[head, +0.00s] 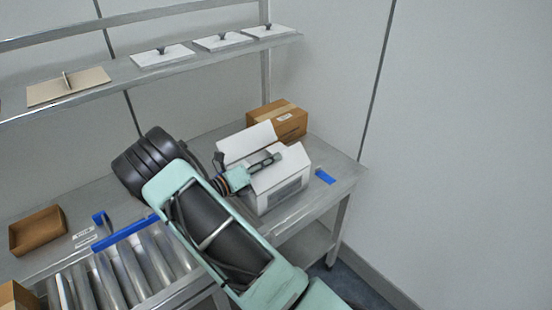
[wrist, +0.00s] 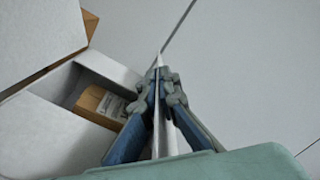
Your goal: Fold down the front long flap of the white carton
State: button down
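The white carton (head: 278,199) stands on the steel bench with a label on its front face. A long flap (head: 247,142) stands raised at its back, and a large white panel also shows in the wrist view (wrist: 35,38). My gripper (head: 276,157) is at the carton's top. In the wrist view, my gripper's fingers (wrist: 162,78) lie on both sides of a thin white flap (wrist: 170,140) seen edge-on, and seem closed on it. The carton's inside is partly open to view, with a brown labelled item (wrist: 100,103) in it.
A brown carton (head: 277,119) stands behind the white one. A blue item (head: 325,177) lies to its right. An open brown tray (head: 37,231) and a roller conveyor (head: 120,275) are at left. A shelf (head: 120,80) with several flat pieces runs above.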

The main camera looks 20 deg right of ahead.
jog(key=shift+w+a+f+n, duration=0.1)
jog(key=shift+w+f+n, duration=0.2)
jog(key=shift+n, duration=0.3)
jog(key=shift+w+a+f+n, duration=0.15)
jog(key=shift+f+n, duration=0.2)
jog(key=shift+n, duration=0.25)
jog(key=shift+d, duration=0.1)
jog(key=c, duration=2.6)
grip_release()
jog(key=o, duration=0.4)
jog(key=v, duration=1.2)
